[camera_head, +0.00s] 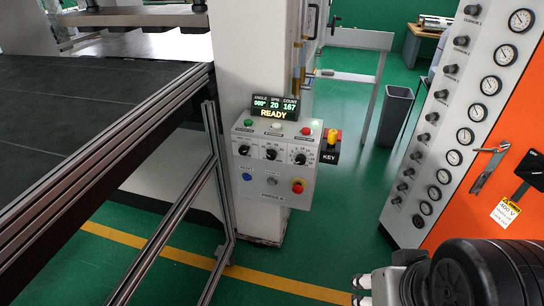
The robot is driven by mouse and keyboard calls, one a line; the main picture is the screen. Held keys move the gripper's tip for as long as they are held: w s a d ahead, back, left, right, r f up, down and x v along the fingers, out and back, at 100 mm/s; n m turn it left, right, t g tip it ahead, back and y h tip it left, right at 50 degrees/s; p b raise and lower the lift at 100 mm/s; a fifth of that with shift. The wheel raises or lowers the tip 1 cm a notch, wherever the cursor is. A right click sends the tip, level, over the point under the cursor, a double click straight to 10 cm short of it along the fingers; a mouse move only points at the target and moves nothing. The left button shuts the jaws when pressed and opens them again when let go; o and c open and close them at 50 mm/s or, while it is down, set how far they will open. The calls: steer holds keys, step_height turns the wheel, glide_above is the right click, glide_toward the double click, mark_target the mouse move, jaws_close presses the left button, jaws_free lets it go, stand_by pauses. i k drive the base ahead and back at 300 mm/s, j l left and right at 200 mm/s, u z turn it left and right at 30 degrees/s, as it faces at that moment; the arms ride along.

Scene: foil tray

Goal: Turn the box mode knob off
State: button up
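The grey control box (254,190) is mounted on a white post in the middle of the view. Its face has a row of three black knobs: left (243,150), middle (270,153) and right (300,158). Their labels are too small to read, so I cannot tell which is the mode knob or where it points. My gripper (361,290) is at the bottom edge, right of centre, low and well apart from the box. Its two pale fingertips show a gap, with nothing seen between them. Part of it is cut off by the frame edge.
A display (275,108) reading READY tops the box. A metal-framed table (150,130) stands left, a gauge cabinet (440,150) right. Green floor is clear between.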

mark_target(243, 151)
steer(key=i+u, duration=0.15)
steer(key=i, duration=0.35)
steer(key=i+l+u, duration=0.15)
steer(key=i, duration=0.4)
steer(key=i+l+u, duration=0.1)
steer(key=i, duration=0.4)
